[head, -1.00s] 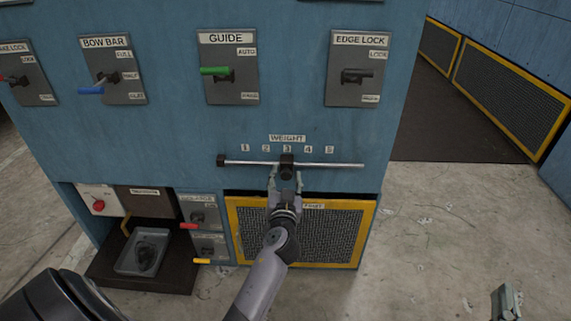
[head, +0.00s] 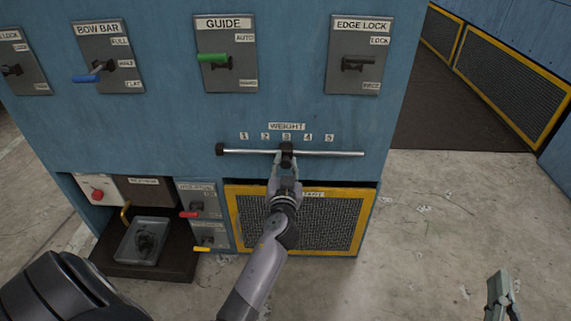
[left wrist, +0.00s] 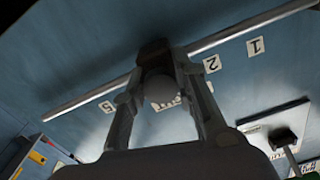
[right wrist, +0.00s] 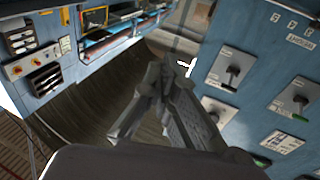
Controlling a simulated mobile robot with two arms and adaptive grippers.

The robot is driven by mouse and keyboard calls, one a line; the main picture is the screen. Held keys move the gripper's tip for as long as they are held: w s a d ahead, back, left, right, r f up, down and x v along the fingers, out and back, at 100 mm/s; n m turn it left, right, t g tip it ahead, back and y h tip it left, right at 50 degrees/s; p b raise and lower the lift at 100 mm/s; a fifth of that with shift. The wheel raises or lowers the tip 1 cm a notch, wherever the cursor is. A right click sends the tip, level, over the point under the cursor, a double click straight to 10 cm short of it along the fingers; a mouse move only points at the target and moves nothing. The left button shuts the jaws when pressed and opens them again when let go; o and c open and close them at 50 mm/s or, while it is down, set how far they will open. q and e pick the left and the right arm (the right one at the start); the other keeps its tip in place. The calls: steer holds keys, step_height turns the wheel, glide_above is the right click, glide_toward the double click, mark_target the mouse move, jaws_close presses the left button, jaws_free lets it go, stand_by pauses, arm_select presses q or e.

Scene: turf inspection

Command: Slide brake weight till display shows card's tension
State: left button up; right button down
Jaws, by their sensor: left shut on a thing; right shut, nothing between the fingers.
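The dark brake weight (head: 287,155) sits on a horizontal metal rod (head: 335,153) under the WEIGHT label, at about the 3 mark. My left gripper (head: 286,162) is shut on the weight from below and in front. In the left wrist view, the weight (left wrist: 154,55) shows between the fingers, with the rod (left wrist: 235,32) running past it. My right gripper (head: 501,278) is shut and empty, low at the right over the floor. It also shows in the right wrist view (right wrist: 160,75). I see no readable display or tension card.
Levers for BOW BAR (head: 100,70), GUIDE (head: 213,58) and EDGE LOCK (head: 358,64) are above the rod. A yellow-framed mesh panel (head: 350,240) is below it. A tray (head: 140,240) stands at lower left. The floor at right is clear.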

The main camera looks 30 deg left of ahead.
arm_select(q)
jaws_close()
steer(key=shift+a, duration=0.1)
